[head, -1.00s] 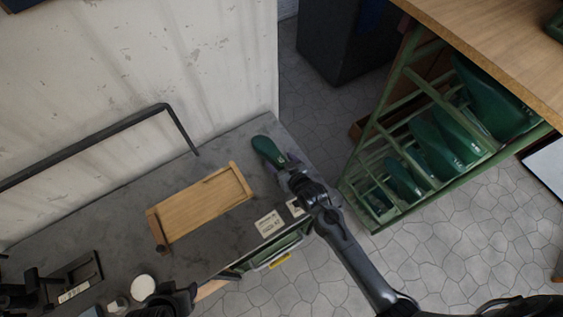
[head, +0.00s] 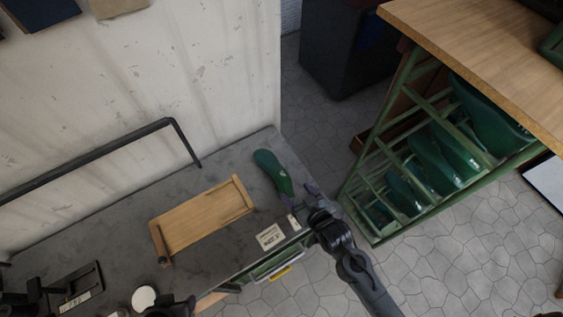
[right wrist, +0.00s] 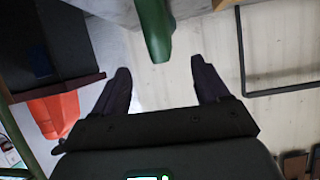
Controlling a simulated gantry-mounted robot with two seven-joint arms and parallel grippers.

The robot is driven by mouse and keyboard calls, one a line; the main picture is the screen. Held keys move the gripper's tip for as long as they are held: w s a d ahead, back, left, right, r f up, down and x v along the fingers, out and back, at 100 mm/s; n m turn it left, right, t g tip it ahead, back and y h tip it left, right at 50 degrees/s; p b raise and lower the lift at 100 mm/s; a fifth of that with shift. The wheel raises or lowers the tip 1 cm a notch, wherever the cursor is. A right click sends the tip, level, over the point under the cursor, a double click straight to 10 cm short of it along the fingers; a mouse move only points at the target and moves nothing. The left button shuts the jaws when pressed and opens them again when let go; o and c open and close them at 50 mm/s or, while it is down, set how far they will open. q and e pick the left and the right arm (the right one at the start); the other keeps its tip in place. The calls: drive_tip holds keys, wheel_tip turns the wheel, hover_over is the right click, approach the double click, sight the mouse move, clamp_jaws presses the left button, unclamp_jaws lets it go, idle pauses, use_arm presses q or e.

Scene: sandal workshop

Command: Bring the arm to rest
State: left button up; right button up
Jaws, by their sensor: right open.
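My right gripper (head: 298,197) is open and empty near the right end of the grey workbench (head: 110,218). A green shoe last (head: 270,168) lies on the bench just beyond its fingers. In the right wrist view, the open fingers (right wrist: 160,72) point at the near end of the green last (right wrist: 153,28), with a small gap showing. A dark shape at the bottom edge of the head view may be part of my left arm; its jaws cannot be made out.
A wooden tray (head: 205,218) and a white label card (head: 270,237) lie on the bench. A black rail (head: 90,160) runs along the wall side. A green rack (head: 375,190) holding several green lasts stands to the right, under a wooden tabletop (head: 480,50). Floor shows between bench and rack.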

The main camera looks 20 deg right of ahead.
drive_tip(key=s+d+r+g+h, duration=0.1)
drive_tip(key=s+d+r+g, duration=0.15)
drive_tip(key=s, duration=0.35)
drive_tip(key=s+d+r+g, duration=0.1)
drive_tip(key=s+g, duration=0.3)
drive_tip(key=s, duration=0.2)
drive_tip(key=s+d+r+g+h, duration=0.1)
drive_tip(key=s+r+g, duration=0.15)
drive_tip(key=s, duration=0.35)
wheel_tip(320, 180, up, 26)
drive_tip(key=p, duration=2.7)
drive_tip(key=shift+r+n, duration=0.2)
drive_tip(key=shift+n, duration=0.2)
